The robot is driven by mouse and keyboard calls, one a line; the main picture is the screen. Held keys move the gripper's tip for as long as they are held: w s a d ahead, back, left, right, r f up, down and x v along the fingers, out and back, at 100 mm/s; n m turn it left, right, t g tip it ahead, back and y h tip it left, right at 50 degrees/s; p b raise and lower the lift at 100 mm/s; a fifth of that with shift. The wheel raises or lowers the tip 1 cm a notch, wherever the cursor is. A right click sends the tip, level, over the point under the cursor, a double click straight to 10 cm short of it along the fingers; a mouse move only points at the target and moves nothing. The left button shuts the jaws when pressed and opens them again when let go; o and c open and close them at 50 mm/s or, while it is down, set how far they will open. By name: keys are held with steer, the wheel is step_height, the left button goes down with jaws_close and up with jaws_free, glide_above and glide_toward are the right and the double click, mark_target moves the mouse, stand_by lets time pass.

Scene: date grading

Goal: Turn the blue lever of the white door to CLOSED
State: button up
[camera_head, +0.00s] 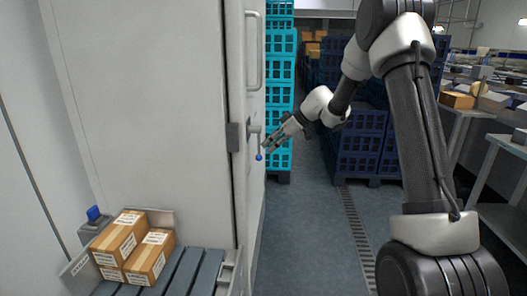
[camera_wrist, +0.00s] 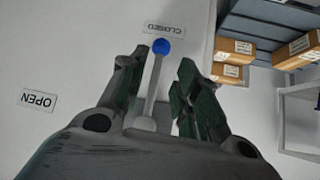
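The tall white door (camera_head: 150,100) stands at the left in the head view. Its lever (camera_head: 259,143) hangs straight down on the narrow side face, with a blue ball (camera_head: 258,157) at its end. In the wrist view the grey lever (camera_wrist: 151,90) lies between the two fingers, and its blue ball (camera_wrist: 161,46) points at the CLOSED label (camera_wrist: 165,28). The OPEN label (camera_wrist: 39,100) is off to the left there. My gripper (camera_head: 268,144) is open beside the lever. The lever is nearer the left finger in the wrist view; contact cannot be told.
A door handle (camera_head: 254,50) is above the lever. Cartons (camera_head: 120,240) sit on a slatted roller table (camera_head: 205,275) at the lower left. Turquoise crates (camera_head: 280,75) and dark blue crates (camera_head: 360,140) are stacked behind. The floor (camera_head: 305,225) below my arm is clear.

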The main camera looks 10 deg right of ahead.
steer(key=v, duration=0.6)
steer(key=shift+r, duration=0.1)
